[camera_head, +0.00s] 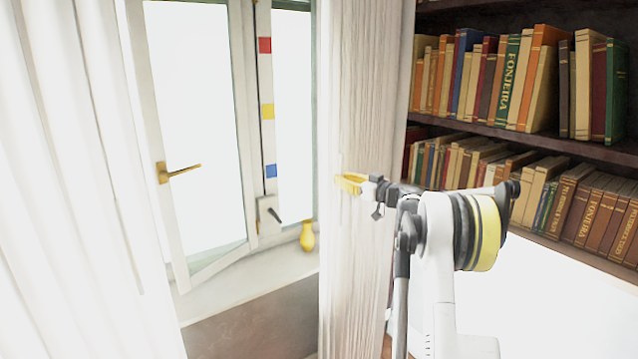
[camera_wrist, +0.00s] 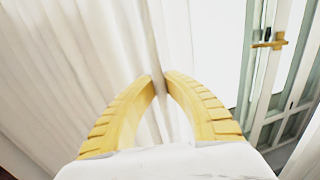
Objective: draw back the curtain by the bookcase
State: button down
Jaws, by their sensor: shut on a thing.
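The white curtain by the bookcase (camera_head: 358,100) hangs bunched between the window and the bookcase (camera_head: 545,140). My gripper (camera_head: 350,183) is at the curtain's window-side part, about halfway up the view. In the wrist view my gripper (camera_wrist: 160,78) shows two yellow fingers, their tips close together on a fold of the same curtain (camera_wrist: 85,60). The fingers are shut on that fold. A second white curtain (camera_head: 75,180) hangs at the left of the head view.
A window (camera_head: 195,110) with a brass handle (camera_head: 178,172) stands partly open between the curtains. A yellow vase (camera_head: 307,236) stands on the sill (camera_head: 240,280). Books (camera_head: 510,75) fill the shelves at right, close behind my arm.

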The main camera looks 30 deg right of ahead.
jog(key=d, duration=0.6)
jog(key=shift+d+p, duration=0.3)
jog(key=c, duration=1.4)
grip_release()
jog(key=s, duration=0.4)
jog(key=s+d, duration=0.1)
jog(key=s, duration=0.3)
jog(key=s+d, duration=0.1)
jog(key=s, duration=0.2)
jog(key=shift+s+d, duration=0.15)
jog(key=shift+s, duration=0.25)
